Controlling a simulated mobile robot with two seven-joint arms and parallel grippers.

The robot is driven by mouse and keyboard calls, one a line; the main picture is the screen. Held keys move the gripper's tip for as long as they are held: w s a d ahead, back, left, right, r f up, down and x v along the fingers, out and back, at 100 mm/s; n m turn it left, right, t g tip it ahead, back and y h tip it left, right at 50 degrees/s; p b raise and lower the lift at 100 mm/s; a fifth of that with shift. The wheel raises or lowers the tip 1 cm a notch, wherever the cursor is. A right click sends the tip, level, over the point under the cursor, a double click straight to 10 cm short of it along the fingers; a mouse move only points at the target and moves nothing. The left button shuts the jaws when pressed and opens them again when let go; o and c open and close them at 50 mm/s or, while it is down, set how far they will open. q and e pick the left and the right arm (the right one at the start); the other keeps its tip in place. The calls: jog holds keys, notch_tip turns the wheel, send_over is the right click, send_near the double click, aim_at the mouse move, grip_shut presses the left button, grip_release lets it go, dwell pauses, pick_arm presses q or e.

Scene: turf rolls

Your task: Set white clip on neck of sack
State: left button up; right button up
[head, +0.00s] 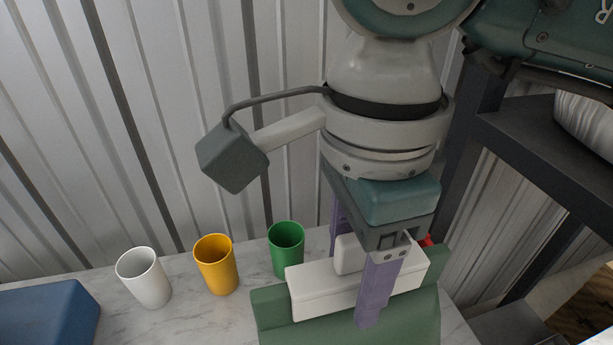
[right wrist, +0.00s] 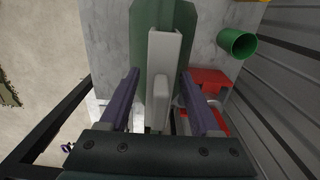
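The white clip (head: 318,294) is a long bar with a raised block on its top. It lies across the green sack (head: 410,322), and green shows on both sides of it. The clip also shows in the right wrist view (right wrist: 164,48), with the sack (right wrist: 185,22) beneath. My right gripper (head: 351,285) points down over the clip, with one purple finger on each side of the block. In the right wrist view, gaps show between the fingers and the block, so the gripper is open. The sack's neck under the clip is hidden. My left gripper is not in view.
White (head: 146,279), yellow (head: 216,265) and green (head: 286,249) cups stand left of the clip on the marble top (head: 190,322). A blue box (head: 45,315) is at far left. A red object (right wrist: 209,82) is beside the sack. A dark rack (head: 540,160) stands right; a corrugated wall is behind.

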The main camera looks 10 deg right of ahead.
jog(key=shift+r, duration=0.1)
jog(key=shift+r+p, duration=0.25)
jog(key=shift+p, duration=0.1)
jog(key=shift+r+b, duration=0.35)
notch_tip(320, 180, up, 11)
jog(key=shift+b, duration=0.95)
